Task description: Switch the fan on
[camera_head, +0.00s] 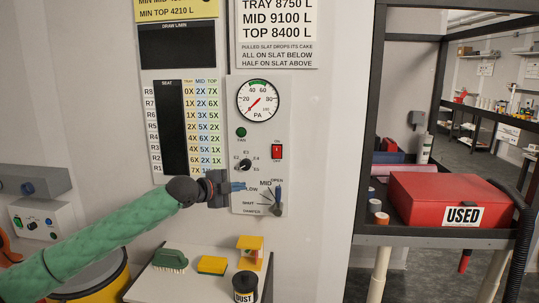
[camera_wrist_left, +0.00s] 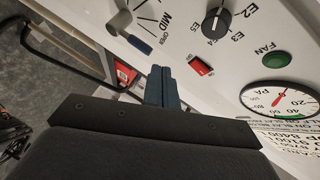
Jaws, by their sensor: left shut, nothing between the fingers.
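The white control panel (camera_head: 234,93) carries a red rocker switch (camera_head: 277,152) marked ON above and OFF below. It also shows in the left wrist view (camera_wrist_left: 200,66), close beyond the fingertips. Which way the rocker is tipped is too small to tell. A dark green round FAN lamp or button (camera_head: 241,132) sits left of it. My left gripper (camera_head: 238,187) is shut and empty in front of the lower left part of the panel, below and left of the switch. Its fingers (camera_wrist_left: 160,86) are together and appear apart from the switch. My right gripper is not in view.
The pressure gauge (camera_head: 258,100) has its needle near 0. A selector knob (camera_head: 244,165) and a damper lever (camera_head: 278,204) sit close to the gripper. A shelf below holds a brush (camera_head: 170,260), a sponge (camera_head: 212,265) and a dust tin (camera_head: 245,287). A red box (camera_head: 445,190) stands right.

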